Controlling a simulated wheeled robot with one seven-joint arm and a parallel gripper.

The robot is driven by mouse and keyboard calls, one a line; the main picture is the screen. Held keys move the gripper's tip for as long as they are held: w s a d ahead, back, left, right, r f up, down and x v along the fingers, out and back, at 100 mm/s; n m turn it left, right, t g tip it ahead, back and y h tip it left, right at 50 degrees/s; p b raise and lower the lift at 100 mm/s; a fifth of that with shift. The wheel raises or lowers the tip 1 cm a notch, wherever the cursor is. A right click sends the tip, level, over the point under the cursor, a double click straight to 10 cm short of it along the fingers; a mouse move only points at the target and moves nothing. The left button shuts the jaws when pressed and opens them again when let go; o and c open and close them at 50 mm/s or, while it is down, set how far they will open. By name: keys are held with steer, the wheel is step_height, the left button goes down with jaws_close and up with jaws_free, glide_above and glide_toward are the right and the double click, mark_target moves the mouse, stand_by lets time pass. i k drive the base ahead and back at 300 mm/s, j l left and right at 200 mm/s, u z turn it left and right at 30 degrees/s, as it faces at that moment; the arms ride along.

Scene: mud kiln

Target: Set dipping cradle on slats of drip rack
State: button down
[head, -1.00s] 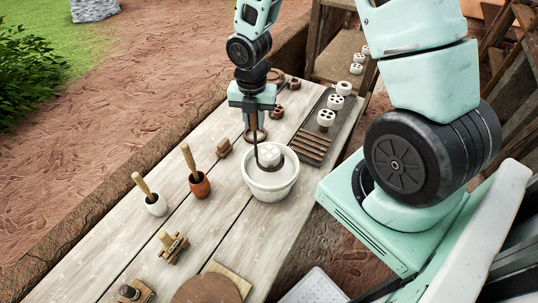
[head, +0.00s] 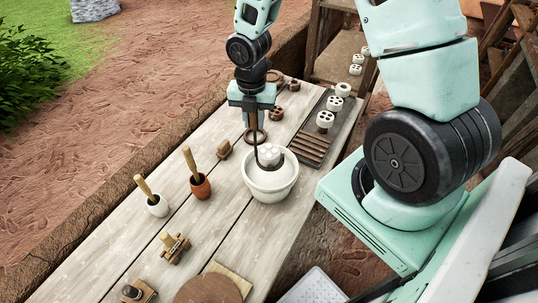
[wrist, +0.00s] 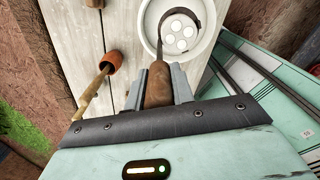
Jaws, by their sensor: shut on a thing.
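My gripper (head: 252,108) is shut on the brown handle of the dipping cradle (wrist: 158,84). The cradle's dark rod runs down from the handle into a white bowl (head: 288,190). A white piece with several round holes (head: 270,155) sits at the cradle's lower end, inside the bowl; it also shows in the wrist view (wrist: 180,33), within a dark curved band. Whether it touches the liquid or the bowl's bottom I cannot tell. The drip rack (head: 310,148), a dark tray with brown slats at its near end, lies just right of and beyond the bowl.
White holed pieces (head: 325,121) stand on the rack's far part, with more on a shelf behind. Two small pots with wooden handles (head: 200,186) (head: 157,205) stand left of the bowl. Small wooden tools (head: 173,248) lie nearer. The rack's near slats are bare.

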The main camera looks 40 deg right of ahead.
mark_target(310, 145)
steer(key=l+u, duration=0.15)
steer(key=l, duration=0.45)
steer(key=l+u, duration=0.1)
steer(key=l, duration=0.5)
steer(key=k+l+u, duration=0.15)
steer(key=l, duration=0.45)
steer(key=l+u, duration=0.15)
steer(key=l, duration=0.45)
steer(key=k+l+u, duration=0.1)
steer(key=l, duration=0.45)
